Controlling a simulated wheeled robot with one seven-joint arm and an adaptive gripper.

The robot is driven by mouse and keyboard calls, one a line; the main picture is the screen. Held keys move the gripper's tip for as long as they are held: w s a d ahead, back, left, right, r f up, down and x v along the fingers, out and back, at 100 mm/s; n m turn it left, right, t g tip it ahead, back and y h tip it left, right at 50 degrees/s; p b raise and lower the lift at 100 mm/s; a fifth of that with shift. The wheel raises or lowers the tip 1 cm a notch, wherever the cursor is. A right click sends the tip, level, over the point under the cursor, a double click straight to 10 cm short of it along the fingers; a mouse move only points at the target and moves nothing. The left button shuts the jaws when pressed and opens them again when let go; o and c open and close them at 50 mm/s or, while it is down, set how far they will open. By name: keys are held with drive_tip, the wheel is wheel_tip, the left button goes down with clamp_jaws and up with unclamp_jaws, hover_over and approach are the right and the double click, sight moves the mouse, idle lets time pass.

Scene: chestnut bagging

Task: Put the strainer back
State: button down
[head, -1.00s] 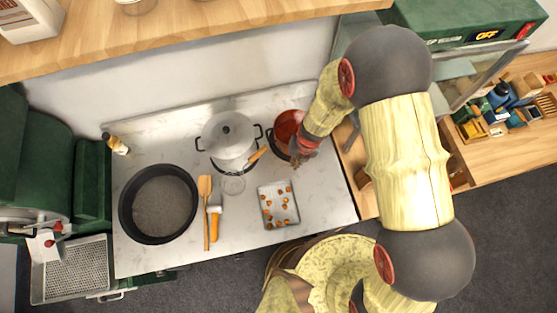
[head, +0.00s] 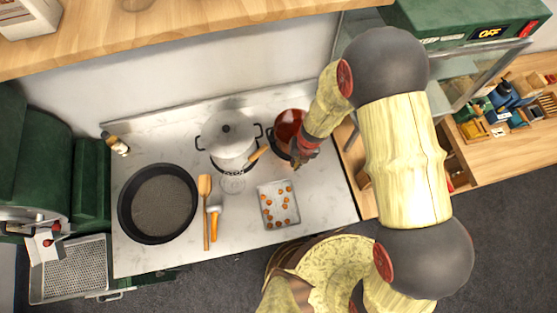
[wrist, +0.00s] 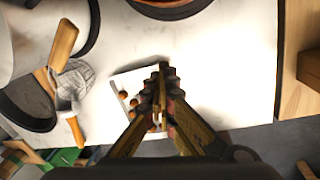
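The strainer has a pale mesh bowl (head: 232,183) and a wooden handle (head: 258,154). It lies in front of the lidded grey pot (head: 230,138), its handle pointing back right. In the wrist view the strainer's mesh (wrist: 76,80) is left of my fingers. My gripper (head: 305,155) hangs by the front of the red pot (head: 288,124), to the right of the strainer and apart from it. In the wrist view my gripper's fingertips (wrist: 163,72) meet or nearly meet, with nothing visible between them. Whether the strainer's handle touches the pot is unclear.
A white tray (head: 266,219) of chestnuts lies front right of the strainer. A wooden spatula (head: 206,212), an orange-handled tool (head: 214,226) and a large black pan (head: 133,222) are to its left. A bottle (head: 117,145) stands back left. Bare counter (head: 320,205) lies right of the tray.

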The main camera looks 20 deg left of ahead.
drive_tip(key=shift+f, duration=0.45)
drive_tip(key=c, duration=2.5)
unclamp_jaws()
drive_tip(key=o, duration=0.4)
drive_tip(key=r, duration=0.4)
drive_tip(key=d+r, duration=0.1)
drive_tip(key=r, duration=0.6)
drive_tip(key=shift+w+d+r, duration=0.3)
drive_tip(key=shift+w+r, duration=0.1)
drive_tip(key=shift+s, duration=0.1)
